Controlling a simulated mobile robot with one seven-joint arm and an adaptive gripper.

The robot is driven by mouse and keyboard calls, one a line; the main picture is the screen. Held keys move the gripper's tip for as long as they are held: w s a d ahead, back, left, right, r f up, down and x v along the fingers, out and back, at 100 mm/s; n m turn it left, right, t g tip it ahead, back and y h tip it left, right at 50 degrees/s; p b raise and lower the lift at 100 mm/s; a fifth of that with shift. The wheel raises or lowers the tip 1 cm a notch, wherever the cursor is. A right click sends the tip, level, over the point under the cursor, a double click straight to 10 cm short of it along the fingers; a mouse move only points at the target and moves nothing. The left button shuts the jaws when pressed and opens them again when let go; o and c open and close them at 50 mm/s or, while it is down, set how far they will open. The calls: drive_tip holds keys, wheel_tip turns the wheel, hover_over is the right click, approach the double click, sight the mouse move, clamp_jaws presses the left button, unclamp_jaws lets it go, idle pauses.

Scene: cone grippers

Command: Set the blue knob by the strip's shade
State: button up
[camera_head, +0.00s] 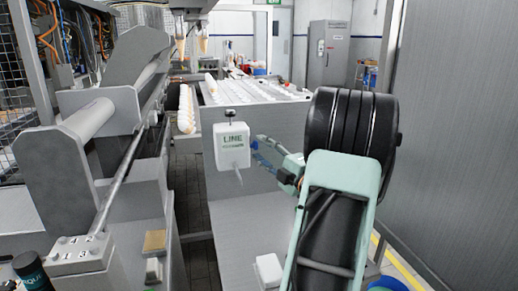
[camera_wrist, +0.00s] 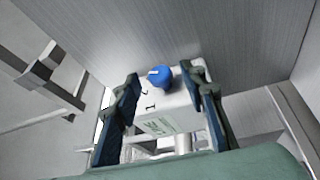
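The blue knob (camera_wrist: 160,76) shows in the wrist view as a rounded blue cap with a small pale mark, on a white box (camera_wrist: 170,105). The head view shows a white box (camera_head: 231,139) labelled LINE, with a black-topped stem above and a pale handle below. My gripper (camera_wrist: 164,84) is open, with one dark finger on each side of the knob and a gap to each. In the head view my gripper (camera_head: 260,152) is just right of the box, and I cannot tell the knob from its blue fingers. I cannot make out a coloured strip.
A grey machine (camera_head: 95,130) with rollers fills the left. A numbered block (camera_head: 78,254), a tan block (camera_head: 155,241) and a dark bottle (camera_head: 30,268) are at lower left. A white block (camera_head: 268,270) lies at front centre. A grey wall (camera_head: 450,140) closes the right.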

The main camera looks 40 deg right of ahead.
drive_tip(key=shift+w+d+r, duration=0.1)
drive_tip(key=shift+w, duration=0.85)
drive_tip(key=shift+c, duration=0.3)
clamp_jaws()
drive_tip(key=shift+r+g+p, duration=0.3)
drive_tip(key=shift+g+p, duration=0.1)
drive_tip(key=shift+p, duration=0.55)
drive_tip(key=g+p, duration=0.1)
drive_tip(key=p, duration=0.4)
drive_tip(key=m+g+p, duration=0.1)
drive_tip(key=g+p, duration=0.1)
drive_tip(key=p, duration=0.3)
drive_tip(key=m+g+p, duration=0.1)
drive_tip(key=g+p, duration=0.1)
drive_tip(key=p, duration=0.3)
drive_tip(key=shift+d+r+y, duration=0.1)
drive_tip(key=shift+r+y, duration=0.3)
drive_tip(key=shift+f+m+g+p, duration=0.25)
drive_tip(key=shift+g+p, duration=0.25)
drive_tip(key=shift+p, duration=0.5)
